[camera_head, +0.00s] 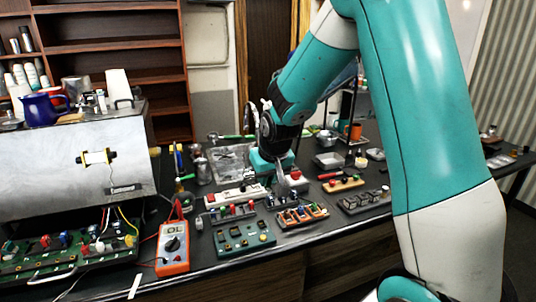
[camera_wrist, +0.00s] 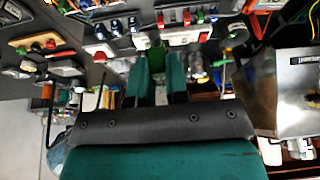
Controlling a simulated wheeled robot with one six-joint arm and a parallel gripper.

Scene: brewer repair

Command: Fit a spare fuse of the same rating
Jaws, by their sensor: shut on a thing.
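My gripper (camera_head: 283,172) is low over the back of the workbench, beside a white box with a red button (camera_head: 296,178). I cannot pick out any fuse rating.
An orange multimeter (camera_head: 173,247) stands at the front edge. A green socket board (camera_head: 245,236), an orange rack of parts (camera_head: 301,216) and a dark block (camera_head: 363,201) crowd the bench centre. Metal trays (camera_head: 328,160) lie behind. Cables run between the multimeter and the circuit board.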

